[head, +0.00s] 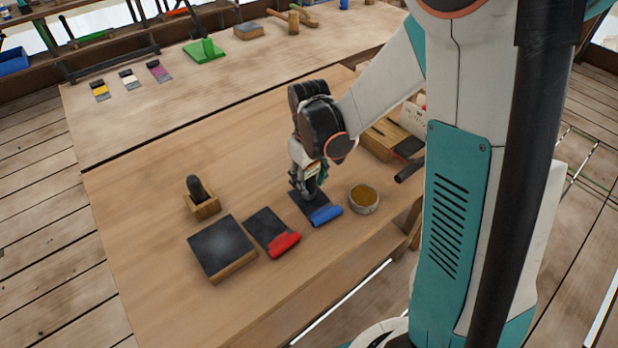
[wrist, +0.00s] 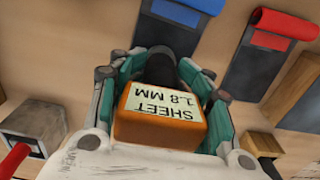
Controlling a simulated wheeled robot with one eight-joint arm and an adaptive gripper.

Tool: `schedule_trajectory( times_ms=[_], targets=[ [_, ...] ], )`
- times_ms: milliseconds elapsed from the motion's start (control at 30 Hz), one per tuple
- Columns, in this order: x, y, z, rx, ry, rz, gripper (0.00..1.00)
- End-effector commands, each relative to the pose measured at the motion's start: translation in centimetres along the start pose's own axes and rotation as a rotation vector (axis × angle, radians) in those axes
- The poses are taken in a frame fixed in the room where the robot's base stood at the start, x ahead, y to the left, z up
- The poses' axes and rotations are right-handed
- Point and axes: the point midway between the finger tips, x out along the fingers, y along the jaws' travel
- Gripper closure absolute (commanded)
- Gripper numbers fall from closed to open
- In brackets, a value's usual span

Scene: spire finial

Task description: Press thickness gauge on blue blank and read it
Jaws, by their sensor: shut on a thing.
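My gripper (head: 307,190) is shut on the thickness gauge (wrist: 158,128), an orange block with a dark end and a pale label reading "SHEET 1.8 MM", upside down in the wrist view. My fingers (wrist: 170,82) are on both sides of it. The blue blank (head: 325,214) is a dark flat sheet with a blue rolled end, lying on the bench. My gripper is low over its dark part. In the wrist view the blue blank (wrist: 172,28) runs down behind the gauge's dark end. I cannot tell for certain whether they touch.
The red blank (head: 270,231) lies left of the blue one, beside a dark-topped block (head: 221,248). A wooden holder with a black handle (head: 201,198) stands farther left. A round bowl (head: 363,199) is close on the right. The bench's left front (head: 150,260) is clear.

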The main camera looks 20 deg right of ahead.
Motion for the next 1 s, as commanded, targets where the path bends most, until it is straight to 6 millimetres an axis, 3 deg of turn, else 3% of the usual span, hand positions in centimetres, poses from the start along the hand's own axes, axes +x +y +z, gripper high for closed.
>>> schedule_trajectory(
  times_ms=[367,400,500,533,1000],
  targets=[
    [0.44,0.00,0.01,0.000,0.000,0.000,0.87],
    [0.44,0.00,0.01,0.000,0.000,0.000,0.56],
    [0.44,0.00,0.01,0.000,0.000,0.000,0.34],
    [0.44,0.00,0.01,0.000,0.000,0.000,0.31],
    [-0.45,-0.01,0.02,0.000,0.000,0.000,0.31]
  ],
)
